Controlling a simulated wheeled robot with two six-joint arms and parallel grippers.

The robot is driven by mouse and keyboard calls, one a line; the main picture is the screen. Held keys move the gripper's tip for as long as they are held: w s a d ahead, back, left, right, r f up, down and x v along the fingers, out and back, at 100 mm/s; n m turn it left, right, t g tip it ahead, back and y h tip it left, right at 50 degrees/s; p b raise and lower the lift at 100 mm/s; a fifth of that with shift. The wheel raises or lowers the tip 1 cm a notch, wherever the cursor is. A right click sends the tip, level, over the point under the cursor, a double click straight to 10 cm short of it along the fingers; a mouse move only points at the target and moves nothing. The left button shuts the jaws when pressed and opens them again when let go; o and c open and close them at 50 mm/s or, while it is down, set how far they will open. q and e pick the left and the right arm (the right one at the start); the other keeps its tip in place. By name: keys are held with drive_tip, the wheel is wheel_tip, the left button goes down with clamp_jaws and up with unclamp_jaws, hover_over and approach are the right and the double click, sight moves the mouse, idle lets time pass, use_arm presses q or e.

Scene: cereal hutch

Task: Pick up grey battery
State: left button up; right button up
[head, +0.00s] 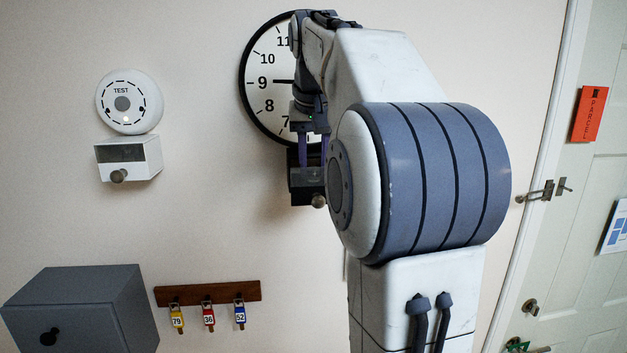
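No grey battery can be made out in the head view. My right gripper (314,150) points down in front of the lower part of the wall clock (258,98). Its two purple fingers stand apart, and nothing shows between them. The fingertips reach down at a small black drawer box (303,185) with a round knob, under the clock. The fingertips and the inside of this box are hidden. My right arm covers the clock's right side and part of the box. My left gripper is not in view.
A round TEST alarm (129,102) hangs above a small white drawer box (128,158) on the left. Below are a grey cabinet (65,305) and a wooden key rack (208,292) with three tags. A door (585,230) stands at right.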

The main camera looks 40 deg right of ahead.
clamp_jaws()
drive_tip(key=shift+r, duration=0.15)
